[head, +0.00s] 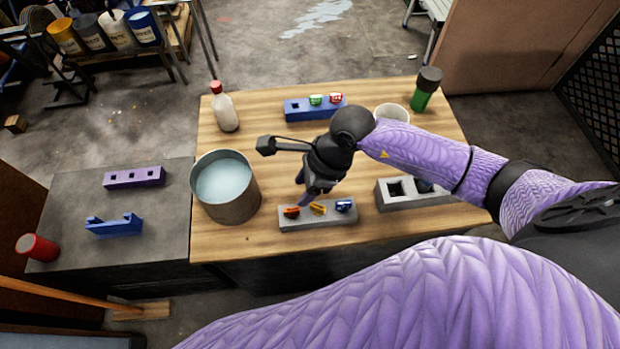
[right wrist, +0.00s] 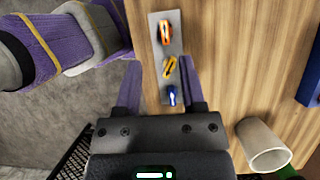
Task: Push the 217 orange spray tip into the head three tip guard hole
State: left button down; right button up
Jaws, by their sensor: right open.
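A grey tip holder (head: 318,222) on the wooden table carries a red-orange tip (head: 291,212), a yellow-orange tip (head: 318,207) and a blue tip (head: 344,205). No number on them can be read. The blue block (head: 294,113) at the back has one empty square hole at its left and holds a green tip (head: 316,99) and a red tip (head: 336,98). My right gripper (head: 305,192) is open and empty above the grey holder. In the right wrist view the blue tip (right wrist: 172,96) and yellow-orange tip (right wrist: 171,68) appear between its fingers. My left gripper is not in view.
A metal pot (head: 238,200) of pale liquid stands left of the holder. A grey two-hole block (head: 410,202) is at its right. A bottle (head: 226,112), white cup (head: 391,112) and green container (head: 424,95) stand farther back. A purple block (head: 134,177) lies on the dark side table.

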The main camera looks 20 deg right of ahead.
aim_at(294, 209)
jog(key=shift+h, duration=0.4)
jog(key=b+x, duration=0.2)
jog(key=x, duration=0.1)
jog(key=d+b+x, duration=0.1)
jog(key=b+x, duration=0.4)
jog(key=x, duration=0.1)
jog(key=shift+d+f+b, duration=0.15)
jog(key=shift+b, duration=0.15)
jog(key=shift+a+f+b, duration=0.25)
jog(key=shift+f+b, duration=0.15)
jog(key=shift+f, duration=0.05)
jog(key=c, duration=0.7)
